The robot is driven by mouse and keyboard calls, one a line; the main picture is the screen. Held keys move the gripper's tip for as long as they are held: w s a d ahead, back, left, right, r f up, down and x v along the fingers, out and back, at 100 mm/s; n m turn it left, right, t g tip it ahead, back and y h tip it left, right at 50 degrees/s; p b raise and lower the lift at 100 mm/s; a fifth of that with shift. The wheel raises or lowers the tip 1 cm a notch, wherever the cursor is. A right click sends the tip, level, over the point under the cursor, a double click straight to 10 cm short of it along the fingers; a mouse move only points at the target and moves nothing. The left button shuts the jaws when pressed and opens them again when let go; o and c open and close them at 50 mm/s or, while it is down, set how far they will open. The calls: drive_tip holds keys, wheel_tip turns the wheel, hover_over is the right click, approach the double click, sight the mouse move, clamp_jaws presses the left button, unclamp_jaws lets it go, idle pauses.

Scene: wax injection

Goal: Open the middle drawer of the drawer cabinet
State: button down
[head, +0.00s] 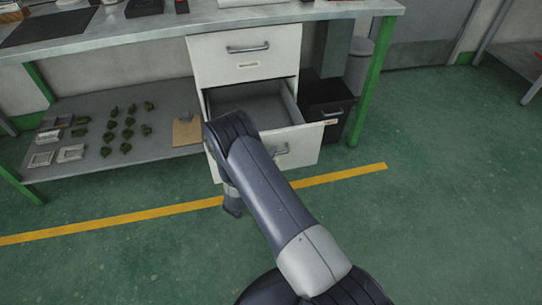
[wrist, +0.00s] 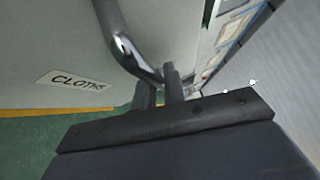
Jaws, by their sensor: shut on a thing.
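The white drawer cabinet (head: 205,55) stands under the workbench. Its top drawer (head: 228,69) is closed. The middle drawer (head: 304,145) is pulled well out, and its grey inside looks empty where it shows. Part of its front is hidden behind my arm. In the wrist view, my gripper (wrist: 160,84) is shut on one end of the curved handle (wrist: 118,42), with a finger on either side. A label reading "CLOTHS" (wrist: 74,79) is on the drawer front. My gripper is hidden in the head view.
The workbench (head: 140,29) has a green leg (head: 373,80) right of the cabinet. A dark box (head: 325,92) and a grey bin (head: 358,67) stand close by. The lower shelf (head: 90,162) holds green pieces and pale frames. The floor in front is clear, with a yellow line (head: 345,174).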

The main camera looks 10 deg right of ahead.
drive_tip(key=shift+s, duration=0.35)
drive_tip(key=c, duration=1.5)
unclamp_jaws()
drive_tip(key=p+v, duration=0.1)
drive_tip(key=v, duration=1)
drive_tip(key=shift+p, duration=0.35)
drive_tip(key=b+x, duration=0.1)
drive_tip(key=x, duration=1)
drive_tip(key=shift+w+b, duration=0.15)
drive_tip(key=shift+b, duration=0.2)
